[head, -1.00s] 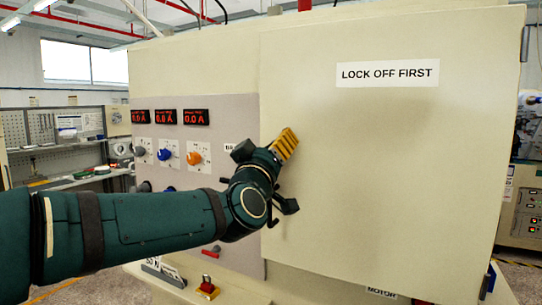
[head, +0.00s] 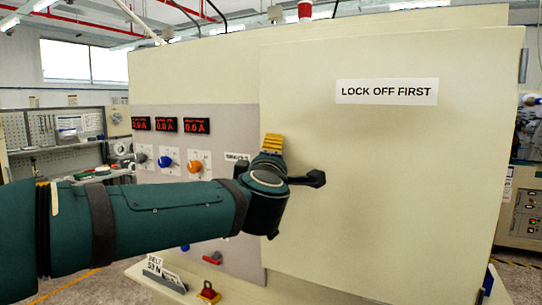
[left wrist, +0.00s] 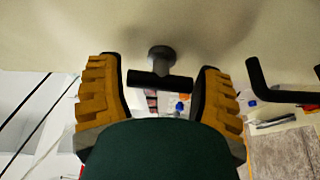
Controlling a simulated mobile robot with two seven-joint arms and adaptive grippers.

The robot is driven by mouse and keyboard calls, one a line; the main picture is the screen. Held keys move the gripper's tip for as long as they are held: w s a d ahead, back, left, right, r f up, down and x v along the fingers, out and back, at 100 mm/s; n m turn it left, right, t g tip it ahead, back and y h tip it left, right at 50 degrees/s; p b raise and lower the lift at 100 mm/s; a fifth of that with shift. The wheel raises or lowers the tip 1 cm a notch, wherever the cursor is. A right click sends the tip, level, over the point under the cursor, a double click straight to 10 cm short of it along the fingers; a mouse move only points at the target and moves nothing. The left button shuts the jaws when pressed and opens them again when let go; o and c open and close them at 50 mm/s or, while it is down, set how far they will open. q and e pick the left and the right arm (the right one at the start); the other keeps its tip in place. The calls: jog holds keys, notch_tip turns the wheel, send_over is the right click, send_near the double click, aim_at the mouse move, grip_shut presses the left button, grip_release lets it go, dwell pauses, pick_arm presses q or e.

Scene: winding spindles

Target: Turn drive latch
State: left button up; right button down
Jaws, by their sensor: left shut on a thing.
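The drive latch (left wrist: 160,80) is a dark T-shaped handle on a short round stem, standing out from a cream panel. It shows in the left wrist view between the two yellow fingers of my left gripper (left wrist: 163,88). The left gripper is shut on its crossbar, though some gap seems to show beside the bar. In the head view the left gripper (head: 272,146) is against the left edge of the large cream door (head: 400,190), one yellow finger showing upright. My wrist hides the latch there. My right gripper is not in view.
A black bent bar handle (left wrist: 262,85) stands beside the gripper in the left wrist view. Left of the door is a grey panel with red displays (head: 167,124), a blue knob (head: 165,161) and an orange knob (head: 194,166). A "LOCK OFF FIRST" label (head: 387,91) is on the door.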

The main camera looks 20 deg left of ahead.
pick_arm(q)
jog(key=shift+n+p, duration=0.4)
jog(key=shift+n, duration=0.4)
jog(key=o, duration=1.1)
jog(key=shift+o, duration=0.2)
jog(key=v, duration=1.2)
jog(key=shift+r, duration=0.35)
